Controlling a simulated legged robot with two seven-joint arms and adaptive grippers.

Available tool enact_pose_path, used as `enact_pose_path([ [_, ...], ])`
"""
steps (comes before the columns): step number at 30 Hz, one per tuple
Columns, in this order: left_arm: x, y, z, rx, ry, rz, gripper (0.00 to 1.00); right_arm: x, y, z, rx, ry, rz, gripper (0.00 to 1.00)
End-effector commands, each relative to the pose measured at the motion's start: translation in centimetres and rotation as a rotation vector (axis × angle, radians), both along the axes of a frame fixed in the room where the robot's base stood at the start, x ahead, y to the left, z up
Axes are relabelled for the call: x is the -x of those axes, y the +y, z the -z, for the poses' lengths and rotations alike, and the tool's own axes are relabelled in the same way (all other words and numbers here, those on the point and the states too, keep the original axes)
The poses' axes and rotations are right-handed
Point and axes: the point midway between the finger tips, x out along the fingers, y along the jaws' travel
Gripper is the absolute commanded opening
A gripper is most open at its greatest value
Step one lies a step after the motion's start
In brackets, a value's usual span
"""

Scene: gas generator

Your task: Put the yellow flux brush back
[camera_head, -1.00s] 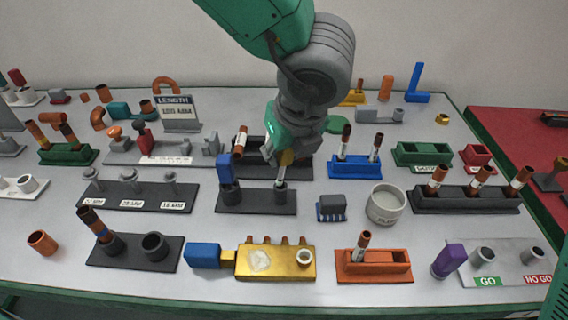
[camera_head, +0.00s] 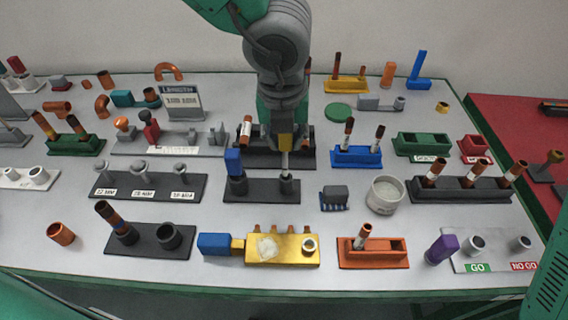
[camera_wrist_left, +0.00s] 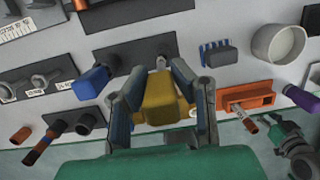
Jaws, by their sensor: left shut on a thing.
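My left gripper (camera_head: 285,135) is shut on the yellow flux brush (camera_head: 285,143), which hangs upright with its tip down. The brush also shows between the fingers in the left wrist view (camera_wrist_left: 161,101). Below it is a dark two-socket stand (camera_head: 261,194). The blue brush (camera_head: 233,161) stands in its left socket. The yellow brush's tip is in line with the right socket (camera_head: 287,184), at its mouth; I cannot tell how far inside. A grey and green mechanism at the right of the left wrist view looks like my right gripper (camera_wrist_left: 300,143); its jaws are unclear.
A dark rack with a copper tube (camera_head: 246,130) stands behind my gripper. A blue tube rack (camera_head: 357,157) and a small blue-and-grey block (camera_head: 334,197) are to the right. A gold block (camera_head: 282,251) is in front.

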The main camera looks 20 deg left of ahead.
Motion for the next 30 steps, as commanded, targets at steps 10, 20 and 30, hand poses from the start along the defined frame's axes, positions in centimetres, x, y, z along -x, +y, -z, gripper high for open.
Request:
enact_pose_path([
  [10, 0.0, 0.3, 3.8, 0.003, 0.000, 0.000, 0.00, 0.0, 0.0, 1.1, 0.000, 0.000, 0.001, 0.34],
  [20, 0.0, 0.2, 5.2, 0.004, 0.000, -0.002, 0.00, 0.0, 0.0, 1.4, 0.000, 0.000, 0.000, 0.34],
  [30, 0.0, 0.2, 6.2, 0.003, -0.001, -0.002, 0.00, 0.0, 0.0, 2.0, 0.000, 0.000, 0.000, 0.34],
])
